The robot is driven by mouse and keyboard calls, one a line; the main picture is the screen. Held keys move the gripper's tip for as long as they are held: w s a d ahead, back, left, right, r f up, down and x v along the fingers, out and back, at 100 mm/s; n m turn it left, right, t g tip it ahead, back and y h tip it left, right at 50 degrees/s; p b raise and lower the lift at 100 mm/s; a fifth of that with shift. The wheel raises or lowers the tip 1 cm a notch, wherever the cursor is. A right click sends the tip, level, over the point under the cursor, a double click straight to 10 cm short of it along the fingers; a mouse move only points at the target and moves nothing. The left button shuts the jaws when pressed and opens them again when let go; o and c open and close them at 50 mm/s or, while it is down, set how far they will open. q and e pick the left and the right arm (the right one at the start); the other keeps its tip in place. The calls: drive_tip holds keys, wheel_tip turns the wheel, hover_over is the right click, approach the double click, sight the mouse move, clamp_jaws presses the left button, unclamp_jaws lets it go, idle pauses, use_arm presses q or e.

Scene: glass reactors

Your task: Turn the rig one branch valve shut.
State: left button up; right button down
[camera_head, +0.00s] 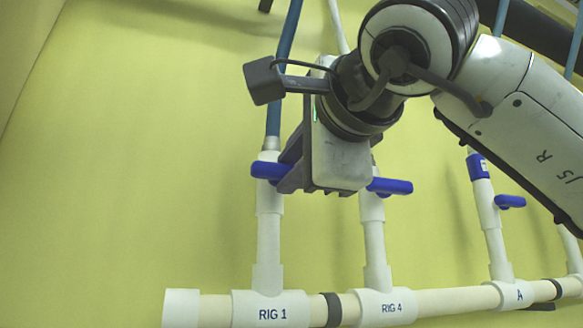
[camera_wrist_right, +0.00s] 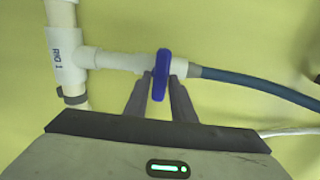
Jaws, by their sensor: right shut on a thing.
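The rig one branch valve has a blue handle (camera_head: 268,171) on the white upright pipe above the "RIG 1" tee (camera_head: 270,309). The handle lies crosswise to its pipe. My right gripper (camera_head: 288,176) reaches in from the upper right and hides part of the valve. In the right wrist view the blue handle (camera_wrist_right: 160,74) stands between the two dark fingers of my right gripper (camera_wrist_right: 160,88), which is shut on it. There it is also across the pipe, between the white tee side and the blue hose. My left gripper is not in view.
The "RIG 4" branch has a blue crosswise handle (camera_head: 389,186) close to the right of my gripper. The "A" branch (camera_head: 519,296) has another blue handle (camera_head: 510,202) beneath my right arm. A horizontal white pipe joins the branches. The wall at left is clear.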

drive_tip(key=c, duration=1.6)
unclamp_jaws()
drive_tip(key=shift+c, duration=0.2)
drive_tip(key=shift+s, duration=0.1)
use_arm(q)
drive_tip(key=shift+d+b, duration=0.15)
drive_tip(key=shift+b, duration=0.35)
use_arm(e)
drive_tip(key=v, duration=1)
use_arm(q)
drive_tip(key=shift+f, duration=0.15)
use_arm(e)
drive_tip(key=shift+s, duration=0.1)
